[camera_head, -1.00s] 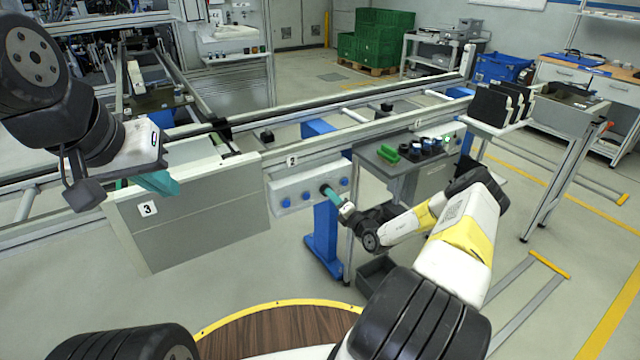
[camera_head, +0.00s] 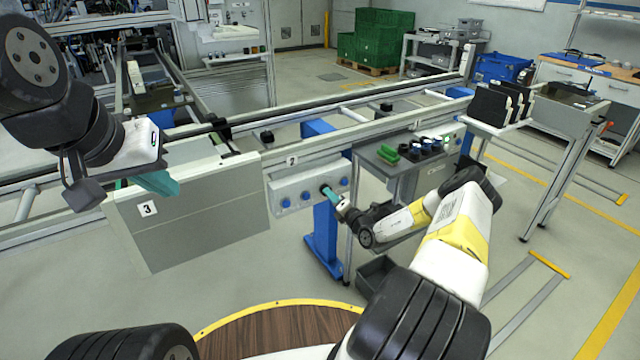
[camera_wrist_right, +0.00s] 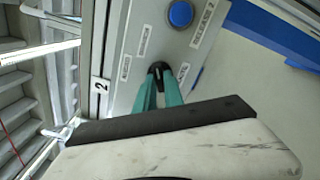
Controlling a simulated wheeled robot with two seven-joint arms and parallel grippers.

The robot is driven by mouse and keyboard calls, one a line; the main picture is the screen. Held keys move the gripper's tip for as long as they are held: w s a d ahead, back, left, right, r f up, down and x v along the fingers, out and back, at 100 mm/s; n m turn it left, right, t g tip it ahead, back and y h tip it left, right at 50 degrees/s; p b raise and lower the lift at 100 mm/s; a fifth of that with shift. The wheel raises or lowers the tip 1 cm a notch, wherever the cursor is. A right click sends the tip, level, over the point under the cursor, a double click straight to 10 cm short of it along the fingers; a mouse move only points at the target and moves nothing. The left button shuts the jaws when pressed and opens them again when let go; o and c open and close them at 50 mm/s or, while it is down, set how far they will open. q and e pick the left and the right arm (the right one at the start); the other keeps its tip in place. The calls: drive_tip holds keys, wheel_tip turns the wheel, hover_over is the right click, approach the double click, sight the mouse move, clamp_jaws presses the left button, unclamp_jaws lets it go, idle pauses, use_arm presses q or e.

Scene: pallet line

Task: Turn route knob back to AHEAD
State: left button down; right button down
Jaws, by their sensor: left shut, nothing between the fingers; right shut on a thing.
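The route knob (camera_wrist_right: 160,70) is a small black knob on the grey control panel (camera_head: 290,188) marked 2. In the right wrist view it sits between the teal fingertips of my right gripper (camera_wrist_right: 160,88), which is shut on it. In the head view my right gripper (camera_head: 328,196) reaches the panel front and covers the knob. The labels around the knob are too small to read surely. My left gripper (camera_head: 158,184) is shut and empty, near the grey panel marked 3 (camera_head: 200,215).
Blue buttons (camera_head: 305,196) sit on the panel beside the knob; one blue button (camera_wrist_right: 180,14) shows in the wrist view. A small table (camera_head: 372,158) with a green block (camera_head: 388,153) and dark round items stands just right. A blue post (camera_head: 324,240) stands below the panel.

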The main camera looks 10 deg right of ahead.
drive_tip(key=shift+n, duration=0.3)
drive_tip(key=n, duration=1)
drive_tip(key=shift+f+n, duration=0.1)
drive_tip(key=shift+n, duration=0.6)
drive_tip(key=c, duration=1.4)
unclamp_jaws()
drive_tip(key=shift+c, duration=0.2)
drive_tip(key=shift+s+d, duration=0.1)
drive_tip(key=v, duration=0.7)
drive_tip(key=shift+s, duration=0.3)
